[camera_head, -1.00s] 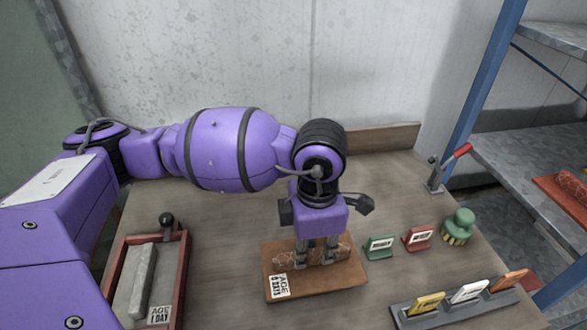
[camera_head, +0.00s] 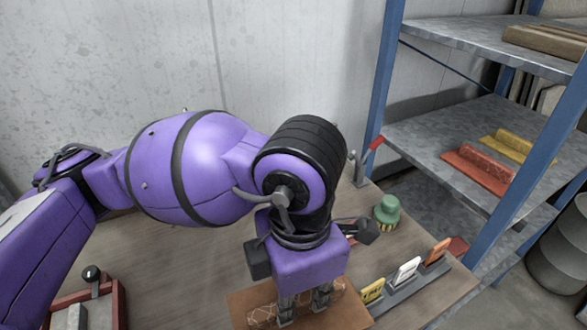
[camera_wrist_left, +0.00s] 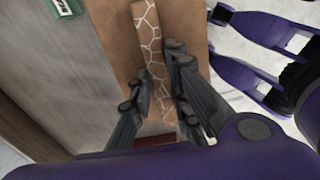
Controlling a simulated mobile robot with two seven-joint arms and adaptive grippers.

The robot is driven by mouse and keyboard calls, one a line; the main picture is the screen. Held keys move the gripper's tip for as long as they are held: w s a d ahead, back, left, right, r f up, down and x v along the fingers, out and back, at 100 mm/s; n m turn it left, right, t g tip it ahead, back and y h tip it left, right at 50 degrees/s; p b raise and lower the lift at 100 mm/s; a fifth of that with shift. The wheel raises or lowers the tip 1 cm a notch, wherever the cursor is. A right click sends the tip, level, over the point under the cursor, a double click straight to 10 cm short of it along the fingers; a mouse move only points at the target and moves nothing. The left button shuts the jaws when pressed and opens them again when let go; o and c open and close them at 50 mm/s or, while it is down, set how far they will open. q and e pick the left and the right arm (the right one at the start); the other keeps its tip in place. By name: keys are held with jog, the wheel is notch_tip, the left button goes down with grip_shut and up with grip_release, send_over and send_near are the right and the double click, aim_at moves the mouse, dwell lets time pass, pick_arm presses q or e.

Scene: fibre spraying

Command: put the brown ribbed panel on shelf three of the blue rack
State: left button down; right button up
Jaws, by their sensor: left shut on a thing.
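The brown ribbed panel (camera_head: 245,308) is at the bottom of the head view, partly cut off by the frame. Its flat board also shows in the left wrist view (camera_wrist_left: 112,30). A raised rib with a pale crack pattern (camera_wrist_left: 150,45) runs along it. My left gripper (camera_head: 305,308) points down and is shut on this rib; its dark fingers flank the rib in the wrist view (camera_wrist_left: 160,100). I cannot tell how far the panel is above the table. The blue rack (camera_head: 385,75) stands at the right with several grey shelves; a middle shelf (camera_head: 430,130) shows clear room at its left.
A red panel (camera_head: 478,170) and a yellow panel (camera_head: 515,147) lie on the middle shelf. A brown piece (camera_head: 545,40) lies on the upper shelf. A green brush (camera_head: 387,210), a card holder (camera_head: 415,290), a red-handled clamp (camera_head: 365,160) and a red tray (camera_head: 120,300) are on the table.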

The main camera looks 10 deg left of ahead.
pick_arm(q)
jog(key=m, duration=0.3)
jog(key=shift+d, duration=0.25)
jog(key=m, duration=0.4)
jog(key=shift+w+d, duration=0.2)
jog(key=shift+w, duration=0.15)
jog(key=m, duration=0.1)
jog(key=w+m, duration=0.1)
jog(key=m, duration=0.1)
jog(key=shift+a+m, duration=0.15)
jog(key=shift+m, duration=0.15)
jog(key=m, duration=0.1)
jog(key=w+m, duration=0.1)
jog(key=m, duration=0.1)
jog(key=shift+a, duration=0.4)
jog(key=w+a+m, duration=0.1)
jog(key=m, duration=0.1)
jog(key=w+a+m, duration=0.1)
jog(key=m, duration=0.1)
jog(key=a+m+p, duration=0.1)
jog(key=m, duration=0.1)
jog(key=shift+w+f+m, duration=0.25)
jog(key=shift+w+m, duration=0.05)
jog(key=shift+w, duration=0.1)
jog(key=w+a+f+m+p, duration=0.1)
jog(key=w+a+m, duration=0.1)
jog(key=a, duration=0.9)
jog(key=shift+w+f+m+p, duration=0.2)
jog(key=shift+m+p, duration=0.15)
jog(key=shift+m, duration=0.45)
